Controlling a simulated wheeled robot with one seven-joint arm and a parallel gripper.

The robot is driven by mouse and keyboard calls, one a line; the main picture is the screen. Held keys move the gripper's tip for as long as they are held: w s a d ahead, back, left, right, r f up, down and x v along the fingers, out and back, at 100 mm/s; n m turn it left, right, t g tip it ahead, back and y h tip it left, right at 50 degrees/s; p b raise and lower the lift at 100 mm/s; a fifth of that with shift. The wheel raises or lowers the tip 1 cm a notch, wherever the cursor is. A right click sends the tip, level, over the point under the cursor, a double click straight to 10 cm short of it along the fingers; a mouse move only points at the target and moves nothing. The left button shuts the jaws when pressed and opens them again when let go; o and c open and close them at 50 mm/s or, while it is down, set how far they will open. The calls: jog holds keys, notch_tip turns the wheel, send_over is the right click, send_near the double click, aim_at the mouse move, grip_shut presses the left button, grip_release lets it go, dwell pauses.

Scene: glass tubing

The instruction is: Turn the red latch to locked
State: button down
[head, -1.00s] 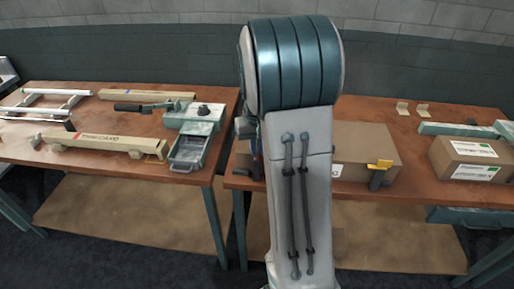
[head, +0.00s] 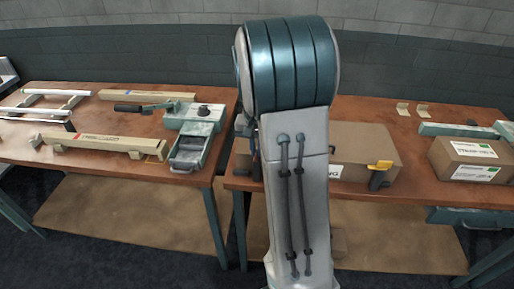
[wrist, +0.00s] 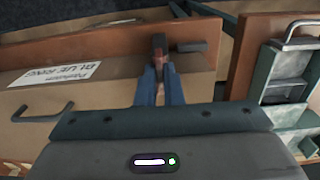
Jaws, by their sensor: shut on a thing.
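In the wrist view, my gripper (wrist: 159,84) has its two blue fingers closed around a small reddish-brown piece, which I take to be the red latch (wrist: 160,66). A dark block and a short dark bar (wrist: 192,47) sit right at the fingertips, by the side of a brown box (wrist: 95,85). The fingers cover much of the latch, so I cannot read its angle. In the head view, my arm hides the gripper and most of the latch. The same brown box (head: 360,145) shows to the right of my arm.
A yellow latch (head: 380,166) is on the box's right part. A grey-green unit with an open drawer (head: 188,153) stands on the left table, near the gap between tables. Glass tubing holders (head: 50,110) lie further left. Another labelled box (head: 470,158) stands at right.

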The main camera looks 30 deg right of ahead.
jog(key=shift+r, duration=0.1)
jog(key=c, duration=1.6)
grip_release()
jog(key=shift+o, duration=0.2)
notch_tip(320, 180, up, 14)
jog(key=shift+s, duration=0.1)
jog(key=s+a+f+n+t, duration=0.1)
jog(key=s+a+f+n, duration=0.2)
jog(key=s+a, duration=0.4)
jog(key=s+a+f+n+t, duration=0.2)
jog(key=s+a, duration=0.5)
jog(key=s, duration=0.5)
jog(key=shift+f+n, duration=0.85)
jog(key=shift+n, duration=0.15)
